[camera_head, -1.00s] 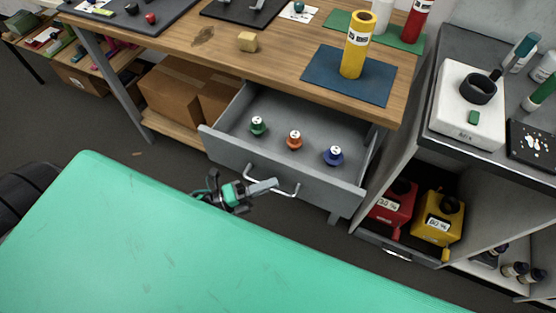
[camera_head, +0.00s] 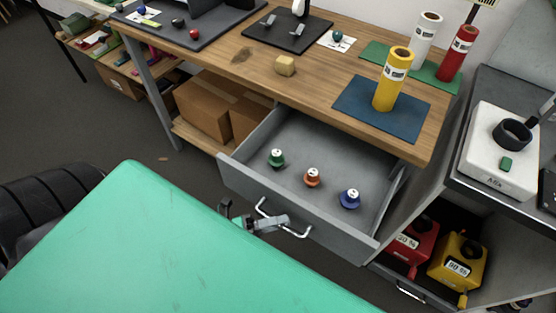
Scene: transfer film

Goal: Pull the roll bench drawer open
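The roll bench drawer (camera_head: 366,231) stands pulled out from under the wooden bench top (camera_head: 225,62). A green-topped (camera_head: 276,158), an orange (camera_head: 313,177) and a blue (camera_head: 349,199) small piece stand inside it. The white bar handle (camera_head: 296,234) is on the drawer's front. My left gripper (camera_head: 279,221) is at the handle, its fingers overlapping the bar in the picture. I cannot tell whether the fingers are closed around it. Part of the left arm is hidden behind the green surface. My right gripper is not in view.
A large green surface (camera_head: 150,250) fills the foreground. Yellow (camera_head: 392,82), white (camera_head: 425,42) and red (camera_head: 457,54) rolls stand on the bench. Cardboard boxes (camera_head: 203,106) sit below it. A grey cabinet with red (camera_head: 414,249) and yellow (camera_head: 457,262) containers is at the right.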

